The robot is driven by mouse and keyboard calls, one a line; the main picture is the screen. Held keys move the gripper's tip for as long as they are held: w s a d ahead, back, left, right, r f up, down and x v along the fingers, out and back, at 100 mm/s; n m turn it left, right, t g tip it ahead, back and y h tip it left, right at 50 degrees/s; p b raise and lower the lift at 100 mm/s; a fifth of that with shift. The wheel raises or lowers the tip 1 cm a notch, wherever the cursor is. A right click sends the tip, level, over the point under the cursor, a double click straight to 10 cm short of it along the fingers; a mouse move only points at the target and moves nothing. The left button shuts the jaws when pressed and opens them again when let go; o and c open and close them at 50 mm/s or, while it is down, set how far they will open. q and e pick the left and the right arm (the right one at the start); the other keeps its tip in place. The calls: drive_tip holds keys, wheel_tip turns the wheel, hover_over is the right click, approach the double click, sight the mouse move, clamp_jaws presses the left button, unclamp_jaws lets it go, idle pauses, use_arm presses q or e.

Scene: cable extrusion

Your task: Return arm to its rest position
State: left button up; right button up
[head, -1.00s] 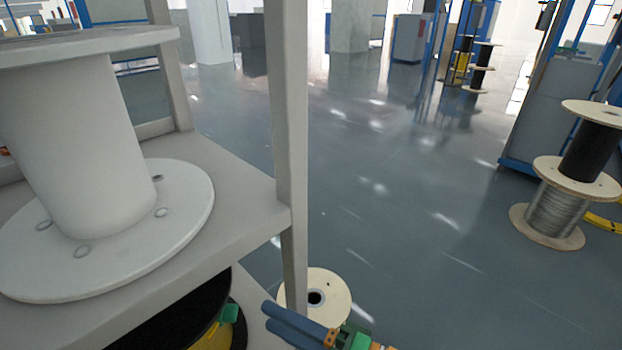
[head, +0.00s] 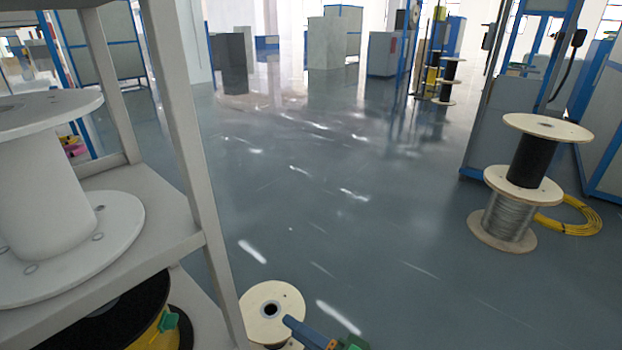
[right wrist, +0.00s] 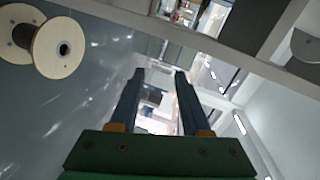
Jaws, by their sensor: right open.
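My right gripper (right wrist: 154,82) shows in the right wrist view with its two dark blue fingers apart and nothing between them. In the head view, one blue finger and some green of the right gripper (head: 312,335) show at the bottom edge, in front of a wooden spool (head: 258,300) on the floor. The rest of my right arm is outside the head view. My left gripper is not in view.
A grey shelf rack (head: 190,150) stands close on the left, with a white spool (head: 45,190) on it and a black and yellow spool (head: 110,320) below. Stacked spools (head: 505,215) and a yellow cable coil (head: 570,218) stand at right. The middle floor is clear.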

drive_tip(key=s+d+f+n+g+h+p, duration=0.1)
drive_tip(key=s+d+f+h+p, duration=0.1)
drive_tip(key=d+f+h+p, duration=0.4)
drive_tip(key=s+d+f+n+g+h+p, duration=0.1)
drive_tip(key=s+d+f+h+p, duration=0.15)
drive_tip(key=d+p, duration=0.7)
use_arm(q)
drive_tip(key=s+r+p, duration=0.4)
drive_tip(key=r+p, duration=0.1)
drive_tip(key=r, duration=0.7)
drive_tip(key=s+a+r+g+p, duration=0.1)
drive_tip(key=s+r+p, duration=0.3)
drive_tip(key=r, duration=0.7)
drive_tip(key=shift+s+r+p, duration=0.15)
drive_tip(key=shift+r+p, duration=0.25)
drive_tip(key=shift+p, duration=0.65)
use_arm(e)
drive_tip(key=s+d+f+n+g+h, duration=0.1)
drive_tip(key=s+d+n+g+h, duration=0.1)
drive_tip(key=s, duration=1.1)
drive_tip(key=s+d+f+n+g+h, duration=0.1)
drive_tip(key=s+d+f+n+g, duration=0.1)
drive_tip(key=s, duration=1.1)
drive_tip(key=d+n+g, duration=0.1)
drive_tip(key=n+g, duration=0.1)
drive_tip(key=g, duration=0.1)
drive_tip(key=shift+h, duration=0.35)
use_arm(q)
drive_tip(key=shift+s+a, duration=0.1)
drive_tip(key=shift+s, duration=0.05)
